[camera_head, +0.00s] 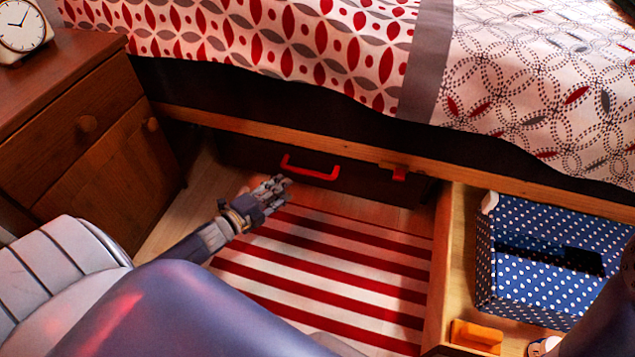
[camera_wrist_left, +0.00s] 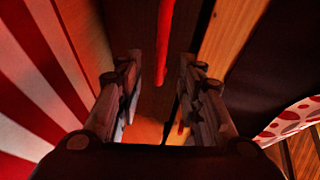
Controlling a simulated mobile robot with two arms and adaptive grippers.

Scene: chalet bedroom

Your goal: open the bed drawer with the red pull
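The bed drawer (camera_head: 250,158) has a dark front below the wooden bed rail and looks shut. Its red pull (camera_head: 310,168) is a horizontal bar handle on that front. My left gripper (camera_head: 284,183) is just to the left of the pull and close to it. In the left wrist view my left gripper (camera_wrist_left: 160,72) is open, with its two fingers apart. The red pull (camera_wrist_left: 164,40) shows ahead, between the finger lines, and I cannot see any contact. My right gripper is not seen clearly; only a dark arm part shows at the right edge.
An open drawer (camera_head: 441,270) at the right holds a blue polka-dot box (camera_head: 530,291). A red-and-white striped rug (camera_head: 330,270) covers the floor between. A wooden nightstand (camera_head: 90,130) with a clock (camera_head: 22,30) stands at the left.

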